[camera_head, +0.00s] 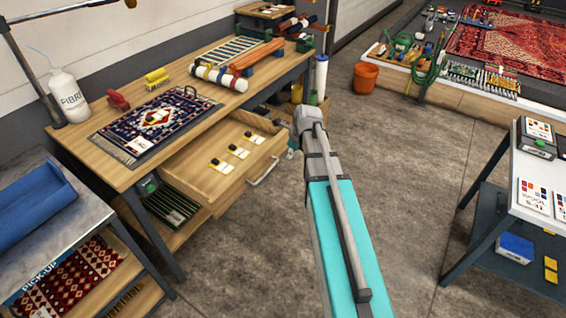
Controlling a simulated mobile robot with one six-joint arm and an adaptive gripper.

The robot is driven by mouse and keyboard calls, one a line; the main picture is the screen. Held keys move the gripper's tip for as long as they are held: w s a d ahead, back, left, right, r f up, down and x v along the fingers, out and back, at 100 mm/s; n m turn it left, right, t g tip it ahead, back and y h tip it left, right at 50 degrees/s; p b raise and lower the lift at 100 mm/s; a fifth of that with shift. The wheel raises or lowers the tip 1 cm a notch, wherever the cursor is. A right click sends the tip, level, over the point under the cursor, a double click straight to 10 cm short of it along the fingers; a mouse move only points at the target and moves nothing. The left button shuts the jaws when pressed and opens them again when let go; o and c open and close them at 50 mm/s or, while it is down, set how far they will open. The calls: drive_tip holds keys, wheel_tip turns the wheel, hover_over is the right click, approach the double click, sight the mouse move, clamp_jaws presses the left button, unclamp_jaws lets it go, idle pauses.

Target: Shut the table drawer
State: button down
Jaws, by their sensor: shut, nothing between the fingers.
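The wooden table drawer (222,165) stands open, pulled out from under the wooden table (128,174) towards the open floor. Its pale bar handle (264,171) is on the front panel. Several small cards with yellow and dark samples lie inside the drawer. My gripper (291,151) is shut and empty by the right end of the drawer front, close to the handle. My wrist and arm hide most of it, so I cannot tell whether it touches the drawer.
A patterned rug sample (154,121), a white bottle (69,97) and rolled textiles (217,77) lie or stand on the table. An orange bucket (366,76) stands behind. A sample table (540,180) is at right, a grey cart (75,222) at left. The middle floor is clear.

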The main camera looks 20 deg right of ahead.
drive_tip(key=shift+f, duration=0.15)
drive_tip(key=w+a+f+b, duration=0.4)
drive_tip(key=w+f+b, duration=0.1)
drive_tip(key=f+b, duration=0.5)
drive_tip(key=shift+w, duration=0.25)
idle(0.6)
drive_tip(key=shift+w, duration=0.1)
idle(0.3)
